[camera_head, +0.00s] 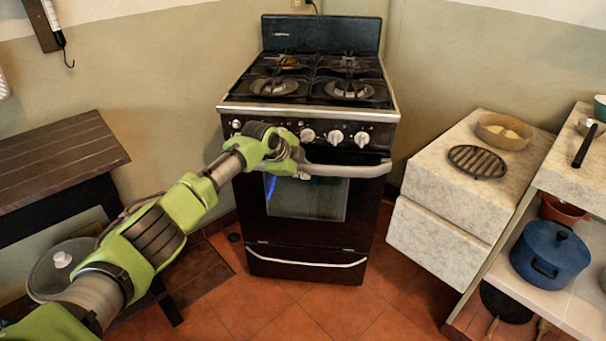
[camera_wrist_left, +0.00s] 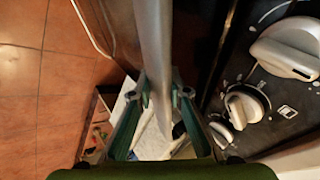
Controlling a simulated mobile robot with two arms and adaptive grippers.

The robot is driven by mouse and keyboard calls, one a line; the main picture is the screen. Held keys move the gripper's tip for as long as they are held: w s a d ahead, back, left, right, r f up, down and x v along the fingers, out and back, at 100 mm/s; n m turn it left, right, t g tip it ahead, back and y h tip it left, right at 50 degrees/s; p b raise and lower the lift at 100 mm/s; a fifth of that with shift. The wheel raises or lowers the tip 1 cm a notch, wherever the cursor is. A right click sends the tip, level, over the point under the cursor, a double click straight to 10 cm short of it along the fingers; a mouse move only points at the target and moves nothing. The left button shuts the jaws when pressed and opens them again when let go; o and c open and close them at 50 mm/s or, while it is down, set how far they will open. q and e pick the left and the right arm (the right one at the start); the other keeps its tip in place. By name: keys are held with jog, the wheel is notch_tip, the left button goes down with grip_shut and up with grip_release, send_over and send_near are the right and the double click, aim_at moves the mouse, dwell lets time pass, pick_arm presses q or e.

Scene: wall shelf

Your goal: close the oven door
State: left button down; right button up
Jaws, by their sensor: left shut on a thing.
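The black oven (camera_head: 310,225) stands against the back wall with its door (camera_head: 306,198) facing me. The door looks upright or nearly so; I cannot tell whether a small gap is left at its top. The silver door handle (camera_head: 350,170) runs across the top of the door. My left gripper (camera_head: 296,163) is shut on the handle towards its left end and hides that part. In the left wrist view the handle bar (camera_wrist_left: 152,45) runs between the two fingers of my left gripper (camera_wrist_left: 155,103). My right gripper is not in view.
Control knobs (camera_head: 335,137) sit just above the handle; a knob (camera_wrist_left: 245,104) is close beside my left gripper in the wrist view. A stone block (camera_head: 440,238) stands right of the oven, a dark wooden table (camera_head: 60,160) left. Tiled floor (camera_head: 300,315) in front is clear.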

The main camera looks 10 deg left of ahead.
pick_arm(q)
jog(key=shift+w+r, duration=0.1)
jog(key=shift+w, duration=0.2)
jog(key=shift+w+r, duration=0.1)
jog(key=shift+r, duration=0.05)
jog(key=shift+w+a+r, duration=0.1)
jog(key=shift+r, duration=0.1)
jog(key=c, duration=2.1)
grip_release()
jog(key=shift+c, duration=0.2)
jog(key=shift+f, duration=0.2)
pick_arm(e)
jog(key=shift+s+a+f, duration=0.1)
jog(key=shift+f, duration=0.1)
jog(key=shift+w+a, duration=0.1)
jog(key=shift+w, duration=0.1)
pick_arm(q)
jog(key=v, duration=1.2)
